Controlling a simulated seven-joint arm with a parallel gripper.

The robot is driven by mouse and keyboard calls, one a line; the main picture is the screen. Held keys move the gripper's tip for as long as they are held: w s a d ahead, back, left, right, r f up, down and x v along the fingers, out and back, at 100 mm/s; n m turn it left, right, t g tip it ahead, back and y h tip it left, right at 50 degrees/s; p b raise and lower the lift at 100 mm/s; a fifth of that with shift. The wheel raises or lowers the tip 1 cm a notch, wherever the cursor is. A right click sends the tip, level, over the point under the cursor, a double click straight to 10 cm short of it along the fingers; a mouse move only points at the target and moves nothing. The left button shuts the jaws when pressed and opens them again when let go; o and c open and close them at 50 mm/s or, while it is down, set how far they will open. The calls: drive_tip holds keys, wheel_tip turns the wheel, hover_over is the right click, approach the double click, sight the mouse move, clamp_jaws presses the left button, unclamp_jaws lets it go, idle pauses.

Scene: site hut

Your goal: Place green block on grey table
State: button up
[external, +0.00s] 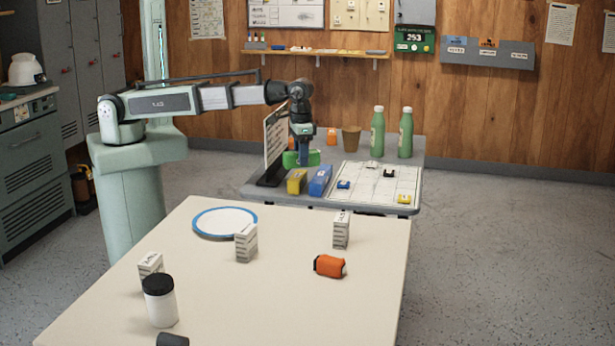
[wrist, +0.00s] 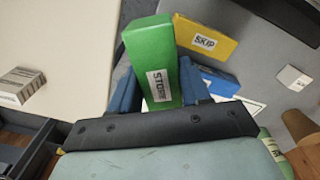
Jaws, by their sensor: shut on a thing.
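The green block (external: 290,159) is held in my gripper (external: 303,160), in the external view over the left part of the grey table (external: 328,154). In the wrist view the green block (wrist: 150,50), labelled STORE, sits between the blue fingers of my gripper (wrist: 158,88), which are shut on it. It looks raised above the grey table (wrist: 258,55), but the gap below is hard to judge. A yellow block (external: 297,181), labelled SKIP in the wrist view (wrist: 205,40), and a blue block (external: 320,180) lie on the table close by.
A dark upright stand (external: 274,150) is left of my gripper. A white board (external: 375,184) with small pieces covers the table's right part. Two green bottles (external: 377,132), a brown cup (external: 351,139) and an orange item stand behind. A cream table (external: 290,300) is nearer.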

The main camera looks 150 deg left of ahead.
drive_tip(key=s+a+n, duration=0.6)
drive_tip(key=s+a, duration=0.7)
drive_tip(key=s, duration=0.3)
drive_tip(key=s+a+n, duration=0.6)
drive_tip(key=s+a, duration=0.7)
drive_tip(key=s, duration=0.3)
drive_tip(key=shift+w+a+f, duration=0.1)
drive_tip(key=shift+f, duration=5.05)
drive_tip(key=shift+f, duration=0.15)
drive_tip(key=o, duration=1.2)
wheel_tip(320, 180, up, 12)
drive_tip(key=shift+r, duration=0.15)
